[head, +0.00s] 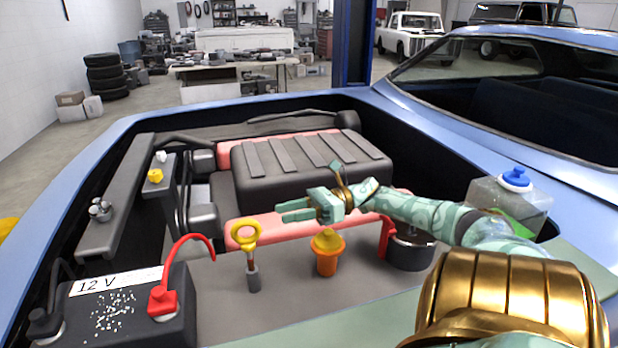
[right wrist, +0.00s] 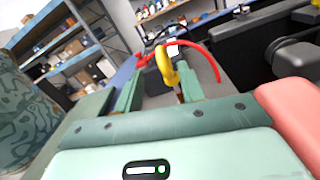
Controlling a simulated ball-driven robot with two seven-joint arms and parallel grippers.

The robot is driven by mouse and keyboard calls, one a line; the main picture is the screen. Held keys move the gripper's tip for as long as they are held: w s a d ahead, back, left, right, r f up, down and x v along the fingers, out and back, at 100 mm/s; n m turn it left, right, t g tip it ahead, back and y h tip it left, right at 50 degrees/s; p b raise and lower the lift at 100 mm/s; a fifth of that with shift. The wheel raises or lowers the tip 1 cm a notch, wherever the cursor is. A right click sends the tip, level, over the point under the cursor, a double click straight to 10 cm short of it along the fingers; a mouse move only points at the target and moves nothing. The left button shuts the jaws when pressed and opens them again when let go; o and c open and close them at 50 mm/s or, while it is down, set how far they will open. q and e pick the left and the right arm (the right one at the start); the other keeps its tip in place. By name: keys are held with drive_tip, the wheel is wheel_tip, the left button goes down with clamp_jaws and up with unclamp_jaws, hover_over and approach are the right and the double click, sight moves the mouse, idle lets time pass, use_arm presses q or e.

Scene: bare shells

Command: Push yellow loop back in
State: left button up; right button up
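The yellow loop (head: 244,235) tops a thin, dark, upright stick. Its lower end is in a short grey tube (head: 254,279), and a length of stick shows above the tube. My right gripper (head: 286,210) is to the right of the loop and a little higher, apart from it, with its fingers pointing left. In the right wrist view the yellow loop (right wrist: 165,66) shows beyond and between the spread fingers (right wrist: 158,92), which hold nothing. My left gripper is not in view.
An orange container with a yellow cap (head: 327,243) stands right of the stick. A battery (head: 135,315) with a red terminal and cable (head: 164,298) is at left. The dark engine cover (head: 310,165) and pink rails lie behind. A black round part (head: 411,250) is under my right arm.

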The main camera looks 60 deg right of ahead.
drive_tip(key=shift+v, duration=2.3)
